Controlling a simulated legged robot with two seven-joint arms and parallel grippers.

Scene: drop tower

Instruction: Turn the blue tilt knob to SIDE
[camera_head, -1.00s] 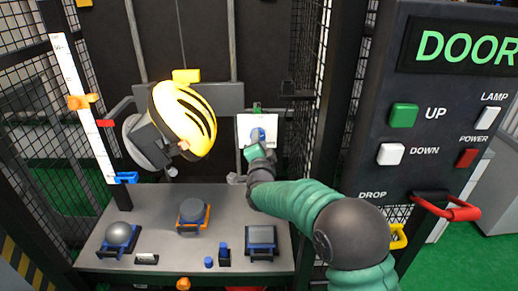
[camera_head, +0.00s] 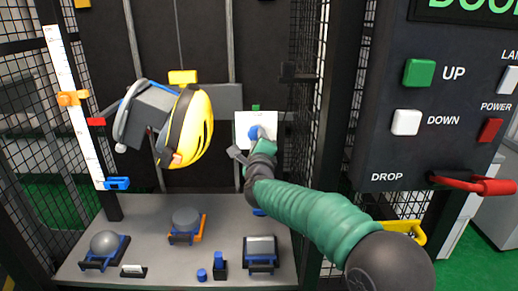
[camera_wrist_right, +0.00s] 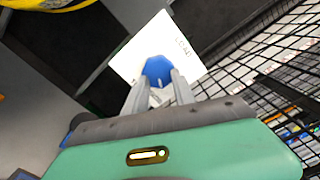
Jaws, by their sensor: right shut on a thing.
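The blue tilt knob (camera_head: 255,132) sits on a white plate (camera_head: 242,120) on the tower's back wall. It also shows in the right wrist view (camera_wrist_right: 157,70) on the white plate (camera_wrist_right: 184,46). My right gripper (camera_wrist_right: 157,86) is shut on the knob, one finger on each side. In the head view my green right arm and gripper (camera_head: 257,143) cover the knob's lower part. The yellow helmet (camera_head: 193,125) hangs left of the knob with a grey mount (camera_head: 147,106) at its left. Lettering on the plate is too small to read surely. My left gripper is not in view.
The control panel with UP (camera_head: 418,72) and DOWN (camera_head: 406,122) buttons stands at the right. A red lever (camera_head: 485,185) is below them. Mesh walls flank the tower. Several anvils and blocks rest on the grey base (camera_head: 150,213). A white scale (camera_head: 68,100) stands at left.

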